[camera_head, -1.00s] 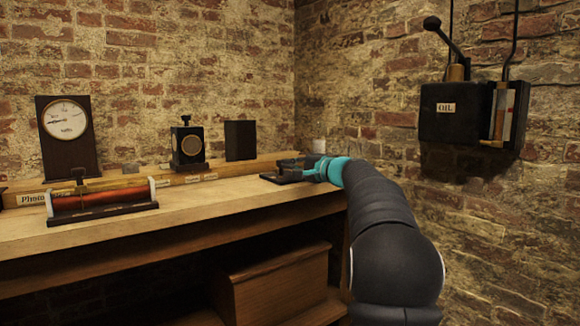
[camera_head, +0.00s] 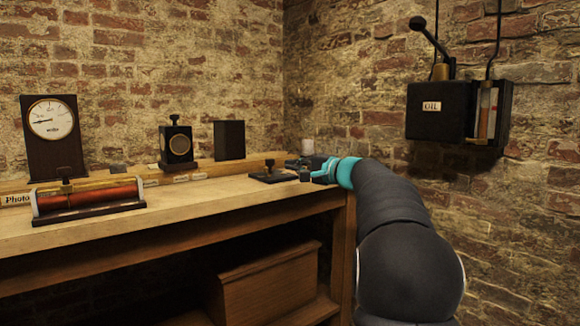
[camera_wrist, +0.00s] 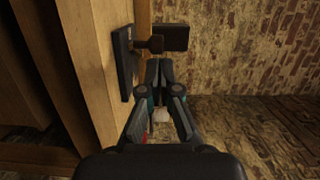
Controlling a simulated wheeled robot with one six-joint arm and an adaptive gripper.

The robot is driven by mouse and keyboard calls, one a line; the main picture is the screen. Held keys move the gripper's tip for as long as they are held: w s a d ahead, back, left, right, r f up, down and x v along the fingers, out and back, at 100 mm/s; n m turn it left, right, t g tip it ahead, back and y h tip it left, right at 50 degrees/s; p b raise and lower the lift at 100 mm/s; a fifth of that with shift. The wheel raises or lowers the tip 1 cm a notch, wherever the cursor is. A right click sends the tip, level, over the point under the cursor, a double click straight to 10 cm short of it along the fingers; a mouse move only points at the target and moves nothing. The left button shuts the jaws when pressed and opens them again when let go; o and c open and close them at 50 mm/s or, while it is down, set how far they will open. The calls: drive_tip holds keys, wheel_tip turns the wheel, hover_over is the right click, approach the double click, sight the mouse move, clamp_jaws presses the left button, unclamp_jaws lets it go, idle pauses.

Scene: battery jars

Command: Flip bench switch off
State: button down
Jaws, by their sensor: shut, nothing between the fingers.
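The bench switch (camera_head: 272,178) is a small dark base with a raised part, on the bench top near its right end. In the wrist view its dark base (camera_wrist: 123,62) lies along the pale wood, and a dark block-like handle (camera_wrist: 168,38) sticks out to the right on a short brown stem. My gripper (camera_head: 301,168) is just right of the base in the head view. In the wrist view my gripper (camera_wrist: 159,66) is shut and empty, its tips just below the handle. I cannot tell whether they touch it.
A dial meter (camera_head: 51,130), a red coil (camera_head: 88,197), a small device with a round face (camera_head: 178,147) and a dark box (camera_head: 229,140) stand left on the bench (camera_head: 190,199). An oil switch box (camera_head: 440,110) with a lever hangs on the right wall. A wooden box (camera_head: 268,283) sits below.

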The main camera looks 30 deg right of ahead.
drive_tip(key=s, duration=0.1)
drive_tip(key=s+a, duration=0.1)
drive_tip(key=s, duration=0.1)
drive_tip(key=s+a, duration=0.1)
drive_tip(key=s, duration=0.1)
drive_tip(key=shift+s, duration=0.25)
idle(0.3)
